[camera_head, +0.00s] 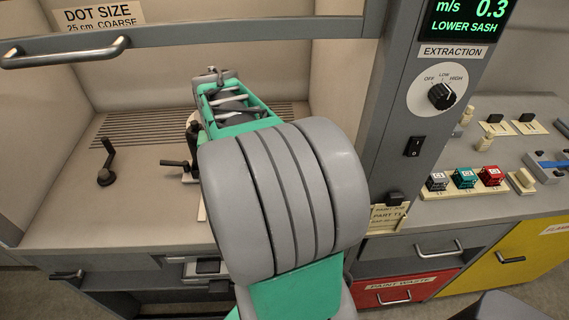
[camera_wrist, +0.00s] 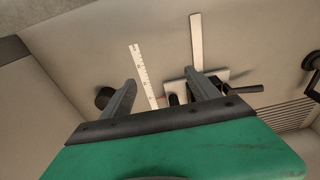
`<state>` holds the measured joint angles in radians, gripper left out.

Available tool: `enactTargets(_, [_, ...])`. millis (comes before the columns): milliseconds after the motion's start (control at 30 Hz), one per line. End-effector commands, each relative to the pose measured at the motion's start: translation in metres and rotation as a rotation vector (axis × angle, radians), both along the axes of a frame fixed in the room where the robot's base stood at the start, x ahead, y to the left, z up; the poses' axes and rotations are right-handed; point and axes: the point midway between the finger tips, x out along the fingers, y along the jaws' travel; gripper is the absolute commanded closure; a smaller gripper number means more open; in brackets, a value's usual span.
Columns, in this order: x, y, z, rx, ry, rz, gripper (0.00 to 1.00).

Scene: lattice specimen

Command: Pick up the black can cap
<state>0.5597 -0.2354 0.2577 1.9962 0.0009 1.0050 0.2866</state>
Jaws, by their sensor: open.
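In the wrist view a short, round black piece (camera_wrist: 104,98), which looks like the black can cap, rests on the pale hood floor. It is just left of my gripper's left finger; I cannot tell whether they touch. My gripper (camera_wrist: 160,77) is open, its two grey fingers spread, with no object held between them. The cap cannot be made out in the head view, where my arm covers the middle of the hood floor.
A ruler strip (camera_wrist: 143,68), a plain pale strip (camera_wrist: 196,42) and a pale plate with a black-handled clamp (camera_wrist: 240,89) lie around the fingers. A black crank (camera_head: 106,170) stands left. The raised sash bar (camera_head: 200,33) crosses above. The left hood floor is mostly clear.

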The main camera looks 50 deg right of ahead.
Motion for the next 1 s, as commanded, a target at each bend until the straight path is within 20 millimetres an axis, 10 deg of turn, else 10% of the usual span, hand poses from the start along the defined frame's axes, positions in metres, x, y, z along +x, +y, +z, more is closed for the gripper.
enactTargets(100, [-0.031,-0.096,-0.005,0.055,0.053,-0.346,0.22])
enactTargets(233, [-0.06,-0.148,-0.016,0.087,0.076,-0.55,0.22])
enactTargets(1000, [-0.065,-0.161,-0.098,0.091,0.077,-0.591,0.22])
